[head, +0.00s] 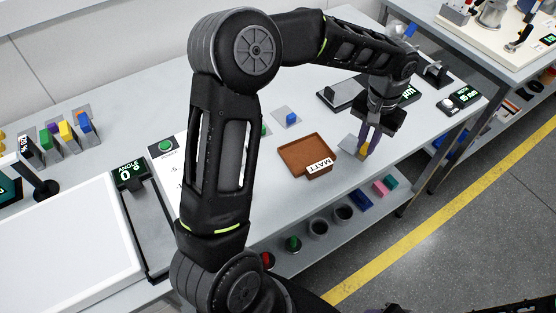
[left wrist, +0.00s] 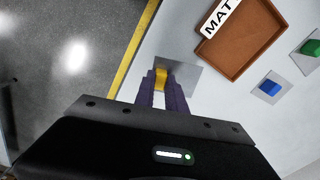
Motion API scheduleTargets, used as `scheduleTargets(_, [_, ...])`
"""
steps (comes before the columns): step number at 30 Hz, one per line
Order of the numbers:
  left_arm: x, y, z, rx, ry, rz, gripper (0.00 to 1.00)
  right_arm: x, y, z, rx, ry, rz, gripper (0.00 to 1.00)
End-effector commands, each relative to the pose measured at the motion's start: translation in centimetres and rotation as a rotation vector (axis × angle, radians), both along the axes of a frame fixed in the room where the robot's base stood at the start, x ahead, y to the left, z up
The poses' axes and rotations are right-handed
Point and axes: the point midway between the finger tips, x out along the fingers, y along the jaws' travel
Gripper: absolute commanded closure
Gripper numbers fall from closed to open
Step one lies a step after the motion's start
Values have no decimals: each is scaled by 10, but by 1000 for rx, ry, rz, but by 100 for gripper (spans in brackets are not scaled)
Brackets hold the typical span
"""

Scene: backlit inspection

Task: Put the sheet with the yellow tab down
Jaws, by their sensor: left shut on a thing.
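The grey sheet (head: 346,144) with the yellow tab (head: 362,150) is at the front edge of the table, to the right of the brown MATT tray (head: 290,155). My left gripper (head: 367,142) points down and is shut on the yellow tab. In the left wrist view the yellow tab (left wrist: 161,76) sits between the fingertips (left wrist: 161,88), and the flat sheet (left wrist: 188,74) extends beyond them. I cannot tell whether the sheet touches the table. The tray (left wrist: 235,68) is empty. My right gripper is not in view.
A sheet with a blue tab (head: 291,118) lies behind the tray; a green tab (head: 264,129) shows partly behind my arm. A black device (head: 341,95) stands behind the gripper. Several tabbed pieces (head: 66,132) stand at the left. A lower shelf holds cups (head: 318,227) and blocks.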

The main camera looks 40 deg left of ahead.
Motion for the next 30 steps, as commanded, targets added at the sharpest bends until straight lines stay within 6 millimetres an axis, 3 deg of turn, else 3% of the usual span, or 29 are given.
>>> scheduleTargets(19, [-2, 4, 2, 0, -1, -45, 100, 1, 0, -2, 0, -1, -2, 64])
scheduleTargets(26, [-12, 28, 13, 2, -4, -295, 100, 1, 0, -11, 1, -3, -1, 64])
scheduleTargets(30, [-24, 49, 24, 2, -3, -555, 100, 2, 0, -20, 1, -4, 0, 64])
